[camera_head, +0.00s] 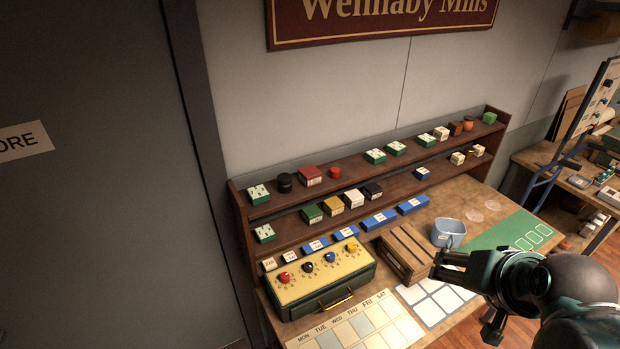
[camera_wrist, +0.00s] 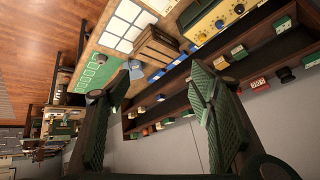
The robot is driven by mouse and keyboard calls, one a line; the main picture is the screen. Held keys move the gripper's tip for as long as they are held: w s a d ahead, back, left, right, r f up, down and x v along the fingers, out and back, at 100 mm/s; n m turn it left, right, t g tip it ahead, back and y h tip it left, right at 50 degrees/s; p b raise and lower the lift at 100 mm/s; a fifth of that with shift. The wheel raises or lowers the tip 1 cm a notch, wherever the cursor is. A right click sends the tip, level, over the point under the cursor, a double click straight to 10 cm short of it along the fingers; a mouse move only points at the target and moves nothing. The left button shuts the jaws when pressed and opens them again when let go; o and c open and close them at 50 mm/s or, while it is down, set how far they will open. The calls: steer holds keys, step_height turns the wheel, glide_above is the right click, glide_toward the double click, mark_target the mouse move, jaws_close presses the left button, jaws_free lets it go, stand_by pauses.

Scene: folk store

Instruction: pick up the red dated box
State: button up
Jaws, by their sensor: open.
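The red box (camera_head: 310,176) sits on the upper shelf of the brown rack (camera_head: 400,174), between a dark round tin (camera_head: 285,183) and a small red round tin (camera_head: 335,172). Any date on it is too small to read. It also shows small in the wrist view (camera_wrist: 258,83), toward the right. My gripper (camera_head: 463,300) is open and empty, in front of the bench's right part and well to the right of the red box. Its two spread fingers fill much of the wrist view (camera_wrist: 160,85).
A yellow panel box with knobs (camera_head: 318,275), a wooden crate (camera_head: 405,252) and a blue-grey tub (camera_head: 449,233) stand on the bench before the rack. Several small boxes line the shelves. The bench's right side has a mostly clear green mat (camera_head: 490,237).

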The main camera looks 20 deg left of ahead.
steer(key=w+a+m+t+y+b, duration=0.15)
steer(key=w+a+m+y, duration=0.35)
steer(key=w+a, duration=0.7)
steer(key=m+t+y+b, duration=0.3)
steer(key=m+y+b, duration=0.35)
steer(key=m, duration=1.35)
glide_toward(306, 167)
steer(key=shift+d+f, duration=0.2)
steer(key=shift+f, duration=0.15)
steer(key=shift+p+x, duration=0.35)
steer(key=shift+x, duration=0.95)
steer(key=shift+p+x, duration=0.45)
steer(key=shift+x, duration=2.15)
